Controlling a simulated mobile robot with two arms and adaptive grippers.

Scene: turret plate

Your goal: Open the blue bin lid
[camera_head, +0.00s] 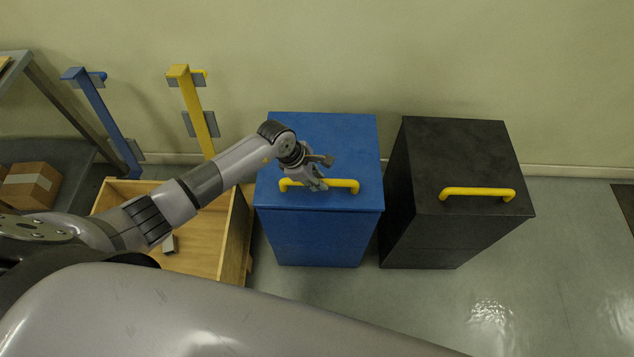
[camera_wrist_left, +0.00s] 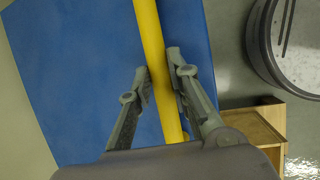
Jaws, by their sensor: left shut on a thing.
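The blue bin (camera_head: 318,235) stands against the wall, its flat blue lid (camera_head: 335,138) lying shut on top. A yellow bar handle (camera_head: 345,184) runs along the lid's front edge. The fingers partly hide the handle. My right gripper is not in view.
A black bin (camera_head: 458,155) with a yellow handle (camera_head: 475,192) stands close to the right of the blue bin. A wooden crate (camera_head: 238,235) is close on its left. Blue (camera_head: 103,120) and yellow (camera_head: 193,110) posts stand behind the crate. Floor at the right is clear.

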